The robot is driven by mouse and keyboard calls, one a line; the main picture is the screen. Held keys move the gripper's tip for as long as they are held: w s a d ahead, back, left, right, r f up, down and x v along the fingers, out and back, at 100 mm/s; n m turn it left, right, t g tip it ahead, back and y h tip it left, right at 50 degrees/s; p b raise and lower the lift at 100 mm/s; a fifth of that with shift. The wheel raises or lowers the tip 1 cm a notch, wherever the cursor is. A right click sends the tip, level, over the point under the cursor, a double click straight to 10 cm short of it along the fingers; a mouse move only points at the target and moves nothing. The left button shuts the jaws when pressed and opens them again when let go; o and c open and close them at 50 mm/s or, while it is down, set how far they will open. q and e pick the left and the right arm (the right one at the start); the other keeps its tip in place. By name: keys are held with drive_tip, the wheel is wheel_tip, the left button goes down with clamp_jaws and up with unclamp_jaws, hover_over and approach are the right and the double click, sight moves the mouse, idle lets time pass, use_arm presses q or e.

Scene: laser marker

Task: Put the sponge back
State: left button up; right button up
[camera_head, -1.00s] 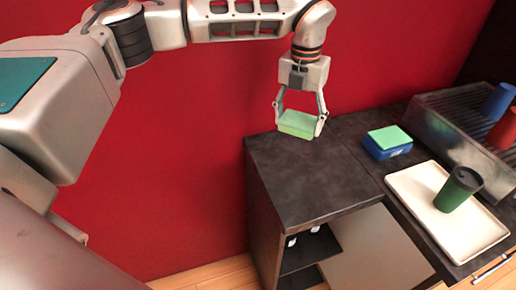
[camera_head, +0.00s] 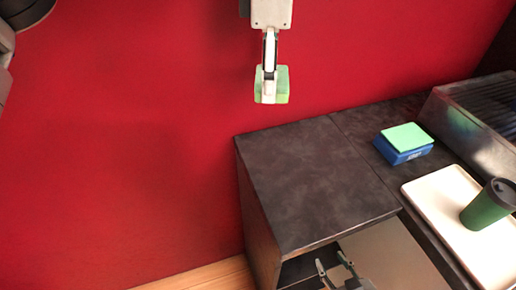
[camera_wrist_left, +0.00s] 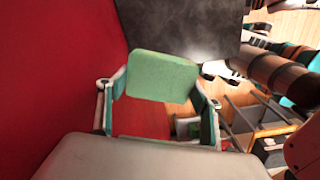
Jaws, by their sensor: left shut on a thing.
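My left gripper (camera_head: 268,90) is shut on a light green sponge (camera_head: 282,84) and holds it up in front of the red wall, above and behind the dark counter's back left corner. In the left wrist view the sponge (camera_wrist_left: 162,76) sits between the two fingers. A blue block with a green top (camera_head: 405,138) stands on the counter at the right; I cannot tell if its top is a separate sponge. My right gripper (camera_head: 334,268) is low at the bottom edge, its fingers apart and empty, in front of the counter's front side.
The dark counter top (camera_head: 305,180) is bare on its left part. A cream tray (camera_head: 440,195) with a dark green lidded cup (camera_head: 488,206) is at the right. A metal rack (camera_head: 470,125) stands behind it. The red wall (camera_head: 130,130) bounds the back.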

use_arm(q)
hover_over(266, 155)
wheel_tip(266, 155, down, 14)
drive_tip(key=shift+f, duration=2.8)
use_arm(e)
drive_tip(key=shift+s+d+f, duration=0.1)
drive_tip(key=shift+s+f, duration=0.05)
drive_tip(key=shift+f, duration=0.25)
use_arm(q)
drive_tip(key=shift+f, duration=0.2)
drive_tip(key=o, duration=1)
drive_tip(key=shift+o, duration=0.2)
use_arm(e)
drive_tip(key=shift+f, duration=0.2)
use_arm(q)
drive_tip(key=shift+r, duration=0.1)
wheel_tip(266, 155, up, 12)
drive_tip(key=shift+r, duration=0.15)
